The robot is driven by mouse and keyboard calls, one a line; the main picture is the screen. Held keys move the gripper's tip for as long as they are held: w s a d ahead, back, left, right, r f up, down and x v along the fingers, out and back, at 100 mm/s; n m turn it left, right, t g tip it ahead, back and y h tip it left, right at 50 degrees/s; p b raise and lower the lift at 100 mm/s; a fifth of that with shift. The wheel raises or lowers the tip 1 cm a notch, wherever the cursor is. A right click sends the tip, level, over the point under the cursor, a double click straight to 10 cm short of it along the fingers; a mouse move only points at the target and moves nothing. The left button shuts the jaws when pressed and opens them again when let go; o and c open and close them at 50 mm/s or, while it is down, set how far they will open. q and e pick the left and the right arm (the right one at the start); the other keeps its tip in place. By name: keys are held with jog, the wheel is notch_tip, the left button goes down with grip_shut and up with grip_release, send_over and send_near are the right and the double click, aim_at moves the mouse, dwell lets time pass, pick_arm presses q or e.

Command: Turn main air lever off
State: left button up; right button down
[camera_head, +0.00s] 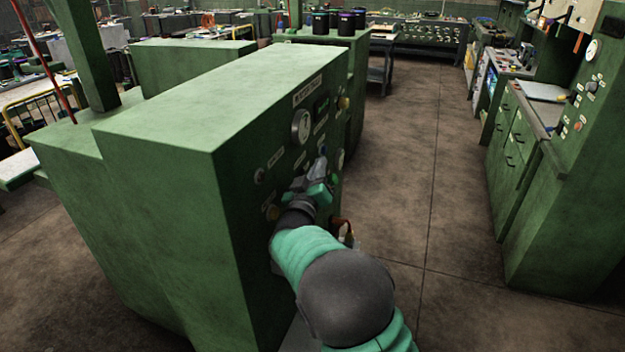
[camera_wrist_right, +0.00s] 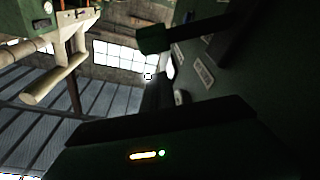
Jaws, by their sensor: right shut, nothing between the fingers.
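My right arm reaches in from the bottom of the head view to the front panel of a green machine (camera_head: 240,190). My right gripper (camera_head: 322,165) is shut and empty, close to the panel below a round gauge (camera_head: 301,126). I cannot tell whether it touches anything there. An orange-brown pipe-like part (camera_head: 341,226) shows beside my forearm. No part is clearly readable as the main air lever. My left gripper is out of view.
The panel also carries knobs (camera_head: 259,177) and small labels, partly hidden by my arm. Clear floor (camera_head: 410,180) lies right of the machine. Green cabinets (camera_head: 520,160) line the right side. Dark canisters (camera_head: 346,22) stand on a machine behind.

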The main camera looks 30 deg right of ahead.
jog(key=shift+x, duration=0.95)
jog(key=shift+s+f, duration=0.45)
jog(key=shift+f, duration=0.35)
jog(key=shift+s+f, duration=0.45)
jog(key=shift+f, duration=0.4)
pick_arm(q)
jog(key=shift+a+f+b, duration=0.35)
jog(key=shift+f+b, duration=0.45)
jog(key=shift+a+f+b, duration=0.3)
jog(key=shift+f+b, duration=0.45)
pick_arm(e)
notch_tip(320, 180, down, 5)
jog(key=s+d, duration=0.1)
jog(key=s, duration=0.1)
jog(key=shift+f, duration=0.25)
jog(key=shift+s+d, duration=0.1)
